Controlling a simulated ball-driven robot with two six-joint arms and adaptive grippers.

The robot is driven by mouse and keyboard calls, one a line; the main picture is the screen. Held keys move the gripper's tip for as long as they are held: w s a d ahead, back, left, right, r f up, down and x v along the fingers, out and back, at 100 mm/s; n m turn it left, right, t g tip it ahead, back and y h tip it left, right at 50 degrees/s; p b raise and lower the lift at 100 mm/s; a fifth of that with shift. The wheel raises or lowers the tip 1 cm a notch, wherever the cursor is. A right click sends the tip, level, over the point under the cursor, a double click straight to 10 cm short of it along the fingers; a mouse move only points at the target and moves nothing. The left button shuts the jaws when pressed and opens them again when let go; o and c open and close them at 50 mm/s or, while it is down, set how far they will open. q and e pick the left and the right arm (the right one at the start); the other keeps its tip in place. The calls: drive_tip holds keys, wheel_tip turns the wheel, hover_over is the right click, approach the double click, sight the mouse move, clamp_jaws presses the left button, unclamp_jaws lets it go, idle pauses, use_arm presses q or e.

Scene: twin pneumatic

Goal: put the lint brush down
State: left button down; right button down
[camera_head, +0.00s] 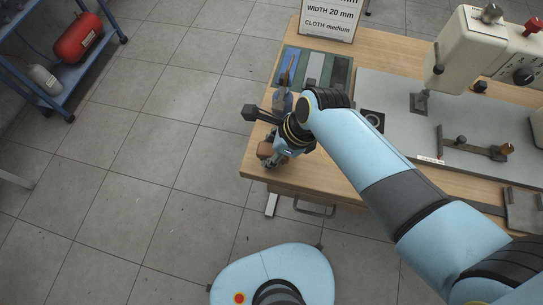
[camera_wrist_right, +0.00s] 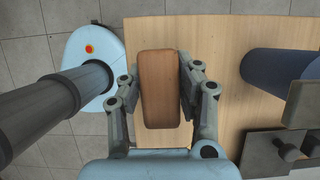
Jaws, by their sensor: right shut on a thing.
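The lint brush (camera_wrist_right: 159,88) shows as a brown, wooden-looking block with rounded edges in the right wrist view. My right gripper (camera_head: 273,154) is shut on it, one finger on each long side. In the head view, the brown end of the brush (camera_head: 265,150) peeks out beside the gripper at the table's near left corner. Whether the brush touches the table top (camera_head: 310,172) cannot be told. The underside of the brush is hidden. My left gripper is not in view.
A dark tray (camera_head: 337,72) with colored strips lies at the far left of the table, below a sign (camera_head: 328,18). A sewing-type machine (camera_head: 470,45) and a grey plate stand to the right. Bare wood surrounds the brush.

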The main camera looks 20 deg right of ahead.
drive_tip(key=shift+f, duration=0.7)
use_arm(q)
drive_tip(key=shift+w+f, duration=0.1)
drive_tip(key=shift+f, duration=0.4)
use_arm(e)
drive_tip(key=shift+r, duration=0.15)
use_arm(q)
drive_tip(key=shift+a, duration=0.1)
use_arm(e)
drive_tip(key=shift+f, duration=0.4)
drive_tip(key=shift+s+f, duration=0.2)
drive_tip(key=c, duration=1.2)
unclamp_jaws()
drive_tip(key=shift+o, duration=1.3)
drive_tip(key=shift+w+f, duration=0.15)
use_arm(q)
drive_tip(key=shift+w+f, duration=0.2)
